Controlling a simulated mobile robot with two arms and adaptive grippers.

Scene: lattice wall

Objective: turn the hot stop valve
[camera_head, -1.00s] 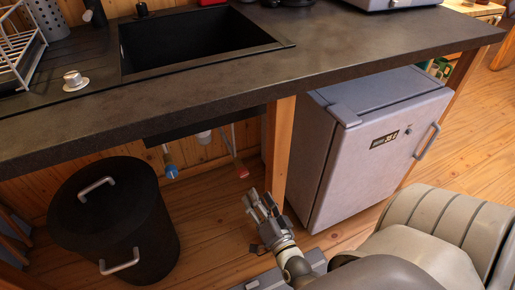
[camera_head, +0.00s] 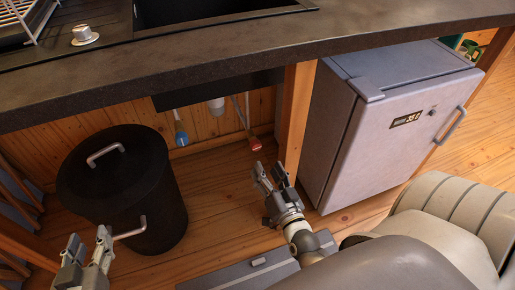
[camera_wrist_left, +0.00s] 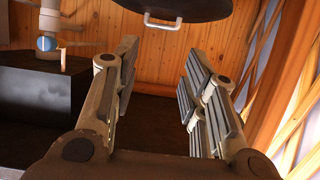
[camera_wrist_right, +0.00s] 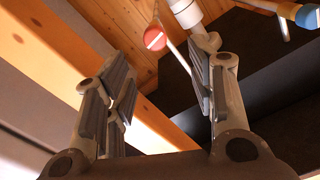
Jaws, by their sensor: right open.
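The hot stop valve, with a red handle (camera_head: 255,143), sits under the counter near the back wall, left of the wooden post. In the right wrist view the red round handle (camera_wrist_right: 155,38) shows beyond the fingers. My right gripper (camera_head: 269,172) is open and empty, in front of and below the red handle, apart from it. In its wrist view the fingers (camera_wrist_right: 160,95) stand wide apart. My left gripper (camera_head: 89,246) is open and empty at the lower left, in front of the bin. Its fingers (camera_wrist_left: 158,95) are also spread in the left wrist view.
A blue-handled valve (camera_head: 181,138) hangs left of the red one. A black bin (camera_head: 130,200) stands at the left. The wooden post (camera_head: 294,115) and small fridge (camera_head: 375,140) bound the right side. The counter edge (camera_head: 150,90) runs overhead. Floor between bin and post is clear.

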